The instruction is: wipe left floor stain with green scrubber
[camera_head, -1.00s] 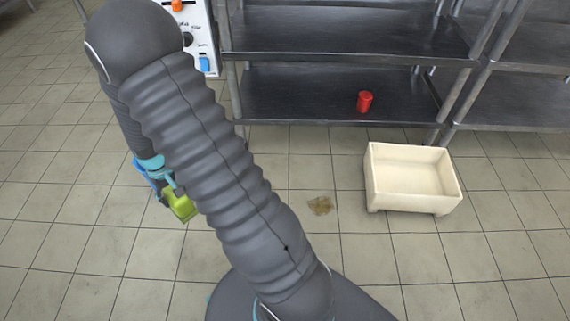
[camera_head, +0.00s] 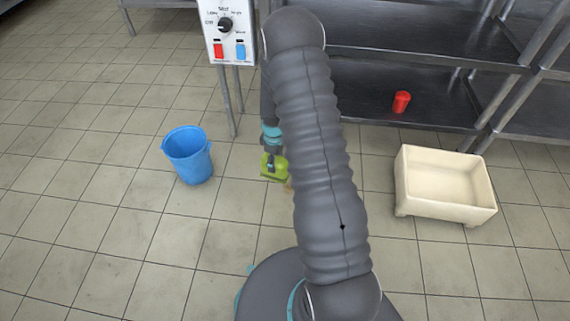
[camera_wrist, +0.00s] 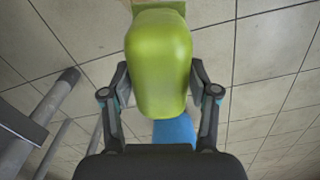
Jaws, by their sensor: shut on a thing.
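My gripper (camera_head: 271,152) is shut on the green scrubber (camera_head: 272,168), which is at or just above the floor left of my arm. In the wrist view the scrubber (camera_wrist: 158,62) fills the space between the fingers of my gripper (camera_wrist: 160,85). A small brownish patch of floor stain (camera_head: 289,185) shows just right of and below the scrubber, partly hidden by my arm. I cannot tell whether the scrubber touches the floor or the stain.
A blue bucket (camera_head: 188,156) stands on the tiles to the left. A cream crate (camera_head: 445,207) is at the right. A metal shelf (camera_head: 360,95) holds a red canister (camera_head: 401,102). A control panel (camera_head: 228,35) stands on legs behind. Tiles at lower left are clear.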

